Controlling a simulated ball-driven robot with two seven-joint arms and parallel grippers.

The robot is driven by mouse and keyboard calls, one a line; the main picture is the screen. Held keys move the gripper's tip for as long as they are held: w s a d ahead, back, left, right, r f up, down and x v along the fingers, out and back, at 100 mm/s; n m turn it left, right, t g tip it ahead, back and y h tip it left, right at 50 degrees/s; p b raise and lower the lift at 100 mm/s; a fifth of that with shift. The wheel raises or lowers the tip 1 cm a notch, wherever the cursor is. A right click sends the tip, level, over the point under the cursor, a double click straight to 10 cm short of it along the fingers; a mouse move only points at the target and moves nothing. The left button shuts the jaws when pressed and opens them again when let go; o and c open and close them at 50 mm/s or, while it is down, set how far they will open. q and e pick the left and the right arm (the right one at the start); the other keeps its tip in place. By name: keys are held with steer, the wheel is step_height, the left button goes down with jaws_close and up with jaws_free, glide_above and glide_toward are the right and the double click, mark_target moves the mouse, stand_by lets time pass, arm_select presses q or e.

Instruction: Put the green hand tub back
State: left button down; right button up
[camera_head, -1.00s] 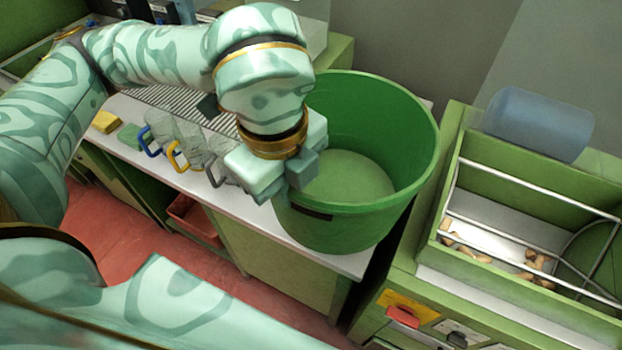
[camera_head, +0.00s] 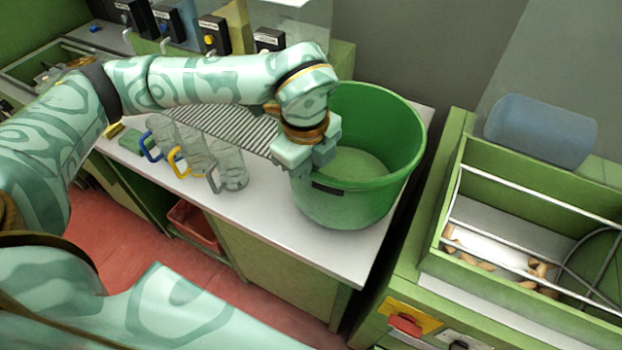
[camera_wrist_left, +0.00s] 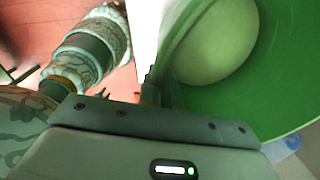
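The green tub (camera_head: 345,212) stands upright on the white counter (camera_head: 270,225), near its right end. Its round mouth faces up, and a pale green disc of its floor shows inside. My left gripper (camera_head: 318,168) is at the tub's near-left rim, just above a dark slot in the wall, and looks shut on the rim. In the left wrist view the fingers (camera_wrist_left: 160,92) sit against the tub's wall (camera_wrist_left: 245,90); their tips are partly hidden. My right gripper is not seen clearly in any view.
Several clear mugs with coloured handles (camera_head: 205,155) stand left of the tub by a drain grille (camera_head: 225,120). Dispensers (camera_head: 213,35) line the back. Right of a gap is a green bin (camera_head: 480,228) holding corks (camera_head: 535,270), with a blue bottle (camera_head: 540,130) behind it.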

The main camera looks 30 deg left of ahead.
arm_select(q)
steer(key=shift+w+a+f, duration=0.1)
steer(key=shift+w+f, duration=0.35)
steer(key=shift+f, duration=1.6)
steer(key=shift+f, duration=0.15)
steer(key=c, duration=1.6)
jaws_free()
steer(key=r, duration=1.2)
steer(key=shift+s+a+r+p, duration=0.1)
steer(key=shift+s+r+p, duration=0.05)
steer(key=shift+s+p, duration=0.2)
